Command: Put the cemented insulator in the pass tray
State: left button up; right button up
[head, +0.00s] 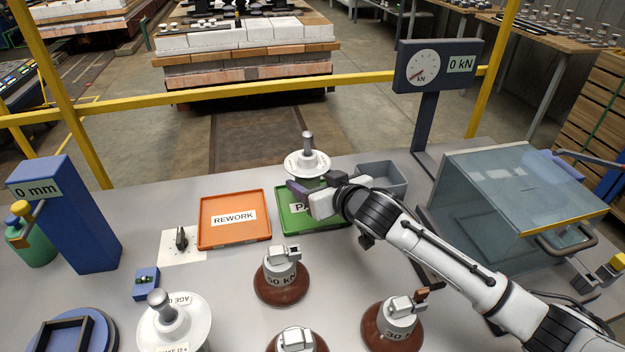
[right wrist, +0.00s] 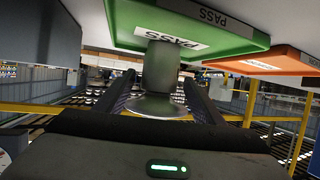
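A white disc insulator (head: 307,163) with a grey metal pin standing up from it is upright at the far edge of the green PASS tray (head: 325,223). I cannot tell whether the insulator touches the tray. My left gripper is not in view.
An orange REWORK tray (head: 235,240) lies left of the PASS tray. A grey bin (head: 383,180) stands behind right, near a clear-walled box (head: 520,195). Brown insulators (head: 281,285) and another white insulator (head: 175,322) stand in front. A dial gauge (head: 437,68) rises behind.

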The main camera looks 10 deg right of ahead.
jog(key=shift+r, duration=0.2)
jog(key=v, duration=1.2)
jog(key=shift+p, duration=0.4)
jog(key=shift+w+r, duration=0.1)
dwell(0.4)
